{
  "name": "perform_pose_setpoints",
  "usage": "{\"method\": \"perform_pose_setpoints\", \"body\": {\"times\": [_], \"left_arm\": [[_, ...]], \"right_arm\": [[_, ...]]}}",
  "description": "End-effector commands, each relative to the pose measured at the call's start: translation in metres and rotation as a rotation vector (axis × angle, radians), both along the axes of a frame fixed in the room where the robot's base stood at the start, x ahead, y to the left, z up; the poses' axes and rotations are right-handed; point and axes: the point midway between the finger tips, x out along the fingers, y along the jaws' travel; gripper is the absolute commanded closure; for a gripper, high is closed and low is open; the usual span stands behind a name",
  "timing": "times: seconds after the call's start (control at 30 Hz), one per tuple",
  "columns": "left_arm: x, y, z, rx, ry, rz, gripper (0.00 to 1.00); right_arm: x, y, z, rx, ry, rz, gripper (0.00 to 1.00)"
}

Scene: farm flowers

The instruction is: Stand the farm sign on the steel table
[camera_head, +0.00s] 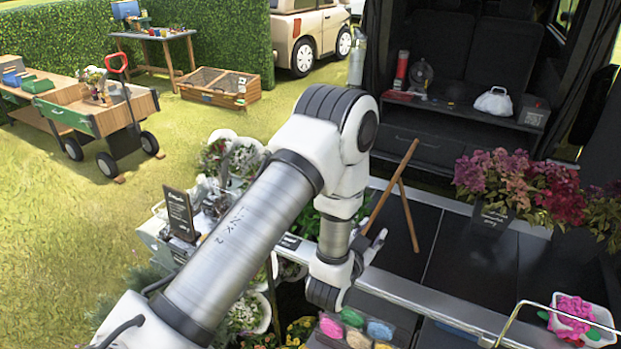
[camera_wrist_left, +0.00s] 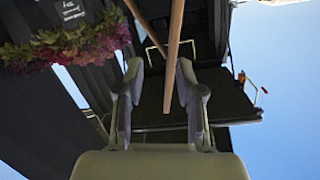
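A small black sign with white lettering (camera_head: 180,213) stands upright among the plants left of my left arm. Two brown wooden bars (camera_head: 388,187) meet at the top and spread downward over the dark, metal-edged surface (camera_head: 465,245); I cannot tell whether they belong to a sign. My left gripper (camera_head: 369,244) is beside their lower ends with its fingers apart. In the left wrist view, one wooden bar (camera_wrist_left: 174,60) runs between the spread fingers of the left gripper (camera_wrist_left: 160,75), nearer the right finger, with a gap on the other side. My right gripper is out of view.
Pink and red flowers in a dark pot (camera_head: 490,219) stand on the right of the dark surface. White-potted plants (camera_head: 245,316) crowd beside my left arm.

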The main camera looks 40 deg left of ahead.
Motion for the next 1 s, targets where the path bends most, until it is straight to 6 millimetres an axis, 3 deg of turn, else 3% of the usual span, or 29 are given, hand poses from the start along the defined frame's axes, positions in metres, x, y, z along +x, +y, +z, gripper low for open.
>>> {"method": "perform_pose_setpoints", "body": {"times": [0.07, 0.1, 0.17, 0.2, 0.3, 0.4, 0.43, 0.53, 0.73, 0.87, 1.0], "left_arm": [[-0.03, -0.012, -0.058, -0.068, 0.21, -0.023, 0.63], [-0.054, -0.021, -0.092, -0.112, 0.348, -0.032, 0.63], [-0.102, -0.033, -0.14, -0.18, 0.571, -0.034, 0.63], [-0.138, -0.04, -0.168, -0.221, 0.72, -0.028, 0.63], [-0.228, -0.055, -0.211, -0.302, 1.053, 0.006, 0.63], [-0.295, -0.062, -0.225, -0.343, 1.28, 0.046, 0.63], [-0.307, -0.064, -0.227, -0.351, 1.324, 0.055, 0.63], [-0.327, -0.065, -0.228, -0.361, 1.392, 0.071, 0.63], [-0.327, -0.065, -0.229, -0.362, 1.392, 0.071, 0.63], [-0.327, -0.065, -0.253, -0.361, 1.391, 0.07, 0.63], [-0.327, -0.065, -0.253, -0.361, 1.391, 0.07, 0.63]], "right_arm": [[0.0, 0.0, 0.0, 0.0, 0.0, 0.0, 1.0], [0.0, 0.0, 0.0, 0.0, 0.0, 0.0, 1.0], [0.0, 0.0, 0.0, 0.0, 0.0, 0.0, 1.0], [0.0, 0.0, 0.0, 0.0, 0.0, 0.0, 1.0], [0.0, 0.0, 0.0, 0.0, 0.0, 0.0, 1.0], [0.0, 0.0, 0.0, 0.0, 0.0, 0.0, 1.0], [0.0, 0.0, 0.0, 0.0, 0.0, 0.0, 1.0], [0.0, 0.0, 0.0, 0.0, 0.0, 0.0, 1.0], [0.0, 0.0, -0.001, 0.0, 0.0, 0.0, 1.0], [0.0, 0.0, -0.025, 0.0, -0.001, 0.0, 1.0], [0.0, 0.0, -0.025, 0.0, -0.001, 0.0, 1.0]]}}
